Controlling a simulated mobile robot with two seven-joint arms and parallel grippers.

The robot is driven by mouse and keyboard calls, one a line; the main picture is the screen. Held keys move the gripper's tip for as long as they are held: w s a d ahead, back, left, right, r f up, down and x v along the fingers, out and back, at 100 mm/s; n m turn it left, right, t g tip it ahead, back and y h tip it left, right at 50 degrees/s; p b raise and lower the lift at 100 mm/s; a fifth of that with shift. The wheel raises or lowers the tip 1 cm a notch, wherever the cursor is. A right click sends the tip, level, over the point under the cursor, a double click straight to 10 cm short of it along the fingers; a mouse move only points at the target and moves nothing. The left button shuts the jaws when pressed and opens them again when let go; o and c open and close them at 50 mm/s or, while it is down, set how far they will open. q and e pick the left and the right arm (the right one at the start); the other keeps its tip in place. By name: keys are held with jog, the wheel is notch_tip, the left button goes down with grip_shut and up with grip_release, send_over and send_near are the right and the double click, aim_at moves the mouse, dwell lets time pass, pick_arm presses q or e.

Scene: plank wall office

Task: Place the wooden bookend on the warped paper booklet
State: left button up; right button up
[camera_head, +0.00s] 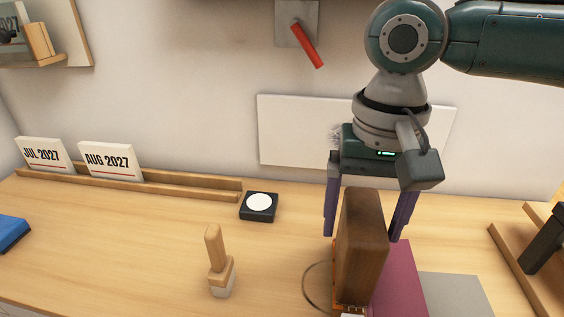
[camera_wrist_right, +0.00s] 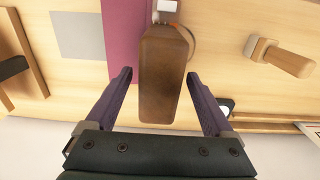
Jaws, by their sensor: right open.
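The wooden bookend (camera_head: 361,240) is a dark brown upright block near the front of the desk, right of centre. In the right wrist view the bookend (camera_wrist_right: 160,85) lies between the two fingers. My right gripper (camera_head: 364,236) comes down from above, open, with one purple finger on each side of the block; gaps show between fingers and wood. Its open fingers also show in the wrist view (camera_wrist_right: 159,75). A magenta flat sheet or booklet (camera_head: 402,280) lies right of the bookend, beside a grey flat sheet (camera_head: 455,293). I cannot tell which is the warped booklet. My left gripper is out of view.
A wooden-handled stamp or brush (camera_head: 216,262) stands to the left, with a small black box with a white disc (camera_head: 259,206) behind it. A wooden rail (camera_head: 170,184) with calendar cards runs along the wall. A wooden stand (camera_head: 530,275) is at right. The left-middle desk is mostly clear.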

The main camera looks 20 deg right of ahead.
notch_tip(320, 180, up, 12)
jog(key=p, duration=0.1)
jog(key=shift+r+p, duration=0.15)
jog(key=shift+p, duration=0.15)
dwell(0.3)
jog(key=s+a+f+n+t+y+p, duration=0.1)
jog(key=s+a+f+n+p, duration=0.15)
jog(key=a, duration=0.25)
jog(key=s+a+f+n+t+y+p, duration=0.1)
jog(key=s+a+f+n+y+p, duration=0.1)
jog(key=s+a+f+n, duration=0.3)
jog(key=s+d+r+t+h+p, duration=0.1)
jog(key=s+d+r+h+p, duration=0.15)
jog(key=s+d, duration=0.55)
notch_tip(320, 180, up, 38)
jog(key=a+p, duration=0.1)
jog(key=p, duration=3.6)
jog(key=shift+s+f+n+t+p, duration=0.2)
jog(key=shift+s+n+t+p, duration=0.1)
jog(key=shift+n+p, duration=0.1)
jog(key=shift+a, duration=0.1)
